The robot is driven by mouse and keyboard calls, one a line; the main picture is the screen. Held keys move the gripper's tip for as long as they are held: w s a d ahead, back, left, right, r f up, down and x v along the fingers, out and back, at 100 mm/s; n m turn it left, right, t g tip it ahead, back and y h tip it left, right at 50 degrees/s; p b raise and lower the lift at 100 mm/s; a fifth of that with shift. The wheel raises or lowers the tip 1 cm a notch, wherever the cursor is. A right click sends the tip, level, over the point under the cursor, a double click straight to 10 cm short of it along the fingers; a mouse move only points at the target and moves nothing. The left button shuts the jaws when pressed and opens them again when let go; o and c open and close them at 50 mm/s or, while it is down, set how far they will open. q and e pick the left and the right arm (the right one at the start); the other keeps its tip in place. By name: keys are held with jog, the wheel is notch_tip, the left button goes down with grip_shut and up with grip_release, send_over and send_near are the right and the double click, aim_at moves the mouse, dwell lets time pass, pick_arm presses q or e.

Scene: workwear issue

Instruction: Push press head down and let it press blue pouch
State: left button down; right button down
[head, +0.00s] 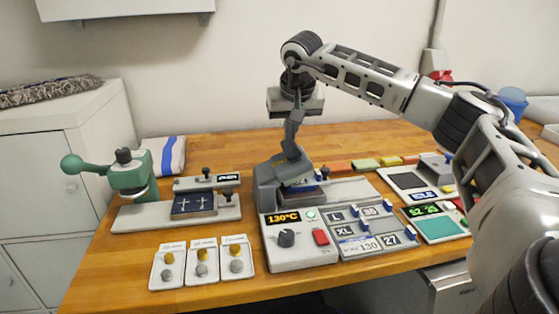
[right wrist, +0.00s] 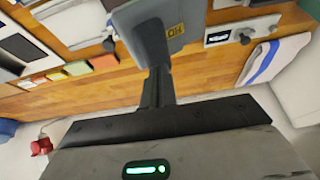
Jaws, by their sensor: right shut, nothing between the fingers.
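The grey press head (head: 285,171) stands over the lower plate of the heat press, beside the display reading 130°C. It also shows in the right wrist view (right wrist: 135,18), with a yellow label. A strip of blue (head: 298,183), seemingly the blue pouch, shows under the front edge of the press head; most of it is hidden. My right gripper (head: 291,147) points down with its fingers shut and empty. Its tips are at the top of the press head and seem to touch it; the exact contact is hard to see. My left gripper is not in view.
A green hand press (head: 131,174) with a dark blue piece bearing white crosses (head: 194,204) is at the left. Three button trays (head: 201,264) lie in front. Size tags (head: 362,226) and a scale (head: 438,226) are to the right. Coloured blocks (head: 366,163) lie behind.

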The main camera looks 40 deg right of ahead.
aim_at(300, 144)
jog(key=shift+f, duration=0.2)
jog(key=shift+f, duration=0.25)
jog(key=shift+d+f, duration=0.1)
jog(key=shift+f, duration=0.05)
jog(key=shift+s+d+f+b, duration=0.35)
jog(key=shift+d+f+b, duration=0.1)
jog(key=shift+f, duration=0.4)
jog(key=shift+s+d+f+b, duration=0.25)
jog(key=shift+d+f+b, duration=0.1)
jog(key=shift+f, duration=0.3)
jog(key=shift+r, duration=0.15)
